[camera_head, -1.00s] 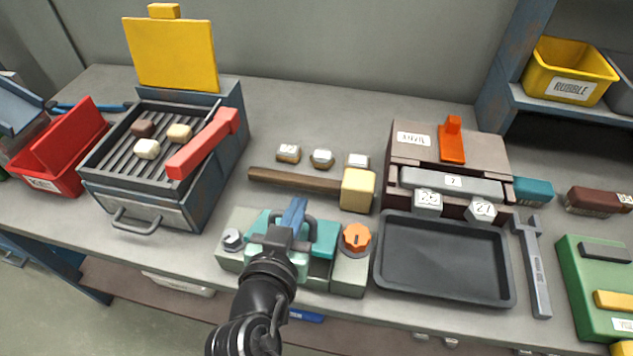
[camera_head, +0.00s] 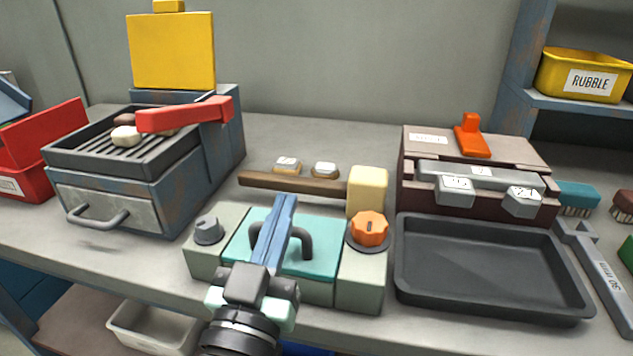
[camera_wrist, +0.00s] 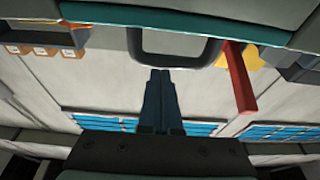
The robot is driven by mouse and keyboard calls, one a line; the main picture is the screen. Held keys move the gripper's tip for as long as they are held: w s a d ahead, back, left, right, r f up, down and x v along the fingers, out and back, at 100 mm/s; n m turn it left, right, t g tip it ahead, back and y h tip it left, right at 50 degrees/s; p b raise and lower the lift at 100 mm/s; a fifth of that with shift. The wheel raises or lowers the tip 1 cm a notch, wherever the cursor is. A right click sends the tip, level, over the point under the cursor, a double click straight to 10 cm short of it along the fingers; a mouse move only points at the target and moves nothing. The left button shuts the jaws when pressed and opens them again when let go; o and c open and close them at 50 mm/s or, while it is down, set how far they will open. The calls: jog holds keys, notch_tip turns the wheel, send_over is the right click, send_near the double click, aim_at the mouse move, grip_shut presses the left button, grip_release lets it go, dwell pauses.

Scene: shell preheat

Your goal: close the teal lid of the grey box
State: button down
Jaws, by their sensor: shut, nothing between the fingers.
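The grey box (camera_head: 360,282) stands at the front of the bench, with a grey knob and an orange knob on its ends. Its teal lid (camera_head: 322,258) lies about flat between these ends; whether it is fully down I cannot tell. The lid has a dark handle (camera_head: 306,238). My gripper (camera_head: 287,200) is shut and empty, its blue fingers over the lid beside the handle. In the wrist view the lid (camera_wrist: 110,14) is a strip at the top, and the fingertips (camera_wrist: 160,72) appear close to the handle (camera_wrist: 180,62); contact is unclear.
A dark tray (camera_head: 490,265) lies right of the box. A hammer (camera_head: 290,184) lies behind it. A grill (camera_head: 115,195) with a raised yellow lid (camera_head: 172,50) and red handle (camera_head: 185,115) stands left. A brown case (camera_head: 475,165) stands behind the tray.

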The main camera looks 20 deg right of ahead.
jog(key=shift+s+a+f+t+h+b, duration=0.2)
jog(key=shift+f+t+b, duration=0.25)
jog(key=shift+b, duration=1.1)
jog(key=shift+s+a+f+t+h+b, duration=0.1)
jog(key=shift+s+f+t+h+b, duration=0.35)
jog(key=shift+b, duration=1.1)
jog(key=b, duration=0.2)
jog(key=shift+w+f+b, duration=0.1)
jog(key=shift+f+b, duration=0.2)
jog(key=shift+b, duration=0.05)
jog(key=shift+a+r+b, duration=0.1)
jog(key=shift+b, duration=0.4)
